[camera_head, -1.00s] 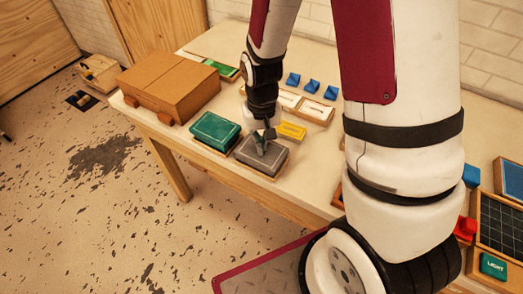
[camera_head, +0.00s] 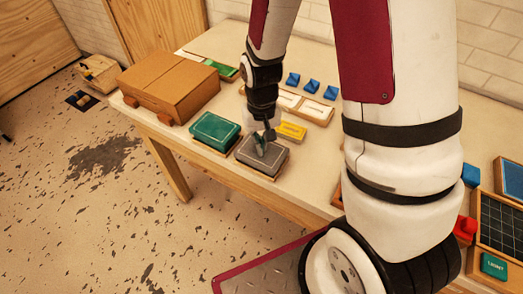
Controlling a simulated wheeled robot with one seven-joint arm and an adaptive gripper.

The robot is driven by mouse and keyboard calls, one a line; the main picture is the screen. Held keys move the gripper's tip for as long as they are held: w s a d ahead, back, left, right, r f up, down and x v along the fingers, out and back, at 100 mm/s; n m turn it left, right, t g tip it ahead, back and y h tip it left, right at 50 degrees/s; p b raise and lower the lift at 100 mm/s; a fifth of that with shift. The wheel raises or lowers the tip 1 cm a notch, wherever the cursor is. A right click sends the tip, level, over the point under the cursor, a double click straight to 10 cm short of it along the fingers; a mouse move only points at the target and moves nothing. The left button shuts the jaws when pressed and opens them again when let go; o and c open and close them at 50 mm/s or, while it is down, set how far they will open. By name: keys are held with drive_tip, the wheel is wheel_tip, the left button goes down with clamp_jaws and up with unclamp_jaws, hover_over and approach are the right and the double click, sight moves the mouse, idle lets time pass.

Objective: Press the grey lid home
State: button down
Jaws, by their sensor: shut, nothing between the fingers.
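The grey lid (camera_head: 270,160) sits on a low box near the front edge of the table, with a thin wooden-coloured rim showing below it. Whether the lid is fully seated cannot be told at this size. My gripper (camera_head: 261,148) points down at the top of the grey lid, left of its middle. It is shut and empty, and its fingertips look to be at or very near the lid's surface. The fingers hide part of the lid.
A green-lidded box (camera_head: 214,131) stands close on the left. A yellow block (camera_head: 292,131) lies just behind. A large cardboard box (camera_head: 168,85) fills the table's left. White-topped trays (camera_head: 313,109) and blue pieces (camera_head: 311,86) are further back. The table's front edge is near.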

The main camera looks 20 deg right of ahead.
wheel_tip(320, 180, up, 8)
drive_tip(key=p, duration=0.4)
idle(0.6)
idle(0.4)
drive_tip(key=s+r+t, duration=0.1)
drive_tip(key=s+r, duration=0.2)
drive_tip(key=r, duration=0.6)
drive_tip(key=s+r+t, duration=0.2)
drive_tip(key=s+r, duration=0.1)
drive_tip(key=r, duration=0.5)
drive_tip(key=s+r+n+t, duration=0.1)
drive_tip(key=s+r+t, duration=0.1)
drive_tip(key=s+r, duration=0.7)
drive_tip(key=s, duration=0.3)
drive_tip(key=shift+n+t, duration=0.3)
drive_tip(key=shift+n, duration=0.1)
